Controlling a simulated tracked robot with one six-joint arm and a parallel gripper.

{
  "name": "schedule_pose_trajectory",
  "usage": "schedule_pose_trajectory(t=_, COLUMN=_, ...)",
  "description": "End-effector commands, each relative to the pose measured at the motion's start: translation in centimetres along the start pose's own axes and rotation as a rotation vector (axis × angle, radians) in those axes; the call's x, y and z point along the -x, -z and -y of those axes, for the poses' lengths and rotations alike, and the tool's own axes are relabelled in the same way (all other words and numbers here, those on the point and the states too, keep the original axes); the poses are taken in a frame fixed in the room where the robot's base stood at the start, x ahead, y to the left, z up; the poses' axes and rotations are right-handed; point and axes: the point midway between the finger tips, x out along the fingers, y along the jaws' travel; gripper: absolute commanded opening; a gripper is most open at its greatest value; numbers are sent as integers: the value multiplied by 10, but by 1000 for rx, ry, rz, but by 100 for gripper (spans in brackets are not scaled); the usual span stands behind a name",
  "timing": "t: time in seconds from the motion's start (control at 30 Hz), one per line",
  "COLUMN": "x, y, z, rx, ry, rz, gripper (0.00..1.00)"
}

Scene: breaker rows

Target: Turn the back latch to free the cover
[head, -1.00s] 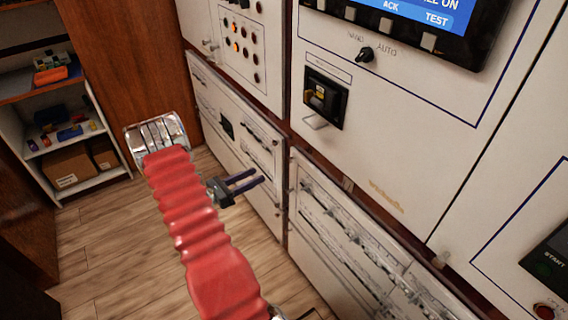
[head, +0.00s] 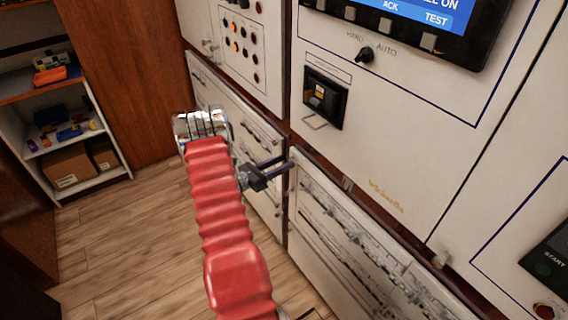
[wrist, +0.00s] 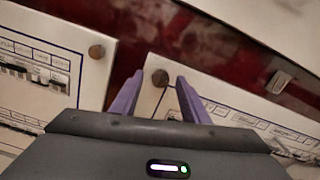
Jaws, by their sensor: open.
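The lower right panel cover (head: 325,222) has a blue outline and rows of breakers. Two small grey tabs sit along its top edge, the farther one a latch (head: 347,184) and the nearer one (head: 440,259). In the wrist view one grey latch (wrist: 278,82) shows to the right of my gripper (wrist: 158,80), apart from it. My gripper (head: 284,163) is open and empty, at the cover's upper left corner. A round brown knob (wrist: 160,77) on that corner appears between its fingertips. I cannot tell whether they touch it.
The left breaker panel (wrist: 40,70) has another round knob (wrist: 97,51) at its corner. Above the cover are a black breaker unit (head: 325,97) and a selector switch (head: 366,55). A shelf (head: 65,120) stands far left. The wooden floor is clear.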

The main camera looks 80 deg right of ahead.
Motion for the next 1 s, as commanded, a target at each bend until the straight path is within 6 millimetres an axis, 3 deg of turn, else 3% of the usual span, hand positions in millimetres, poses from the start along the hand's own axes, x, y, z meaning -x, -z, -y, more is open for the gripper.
schedule_pose_trajectory(t=0.17, x=-12, y=0, z=0, rx=0, ry=-1, rz=-1, gripper=42)
schedule_pose_trajectory(t=0.47, x=-12, y=0, z=0, rx=0, ry=-1, rz=0, gripper=41)
schedule_pose_trajectory(t=1.0, x=-12, y=0, z=-1, rx=0, ry=-2, rz=0, gripper=3)
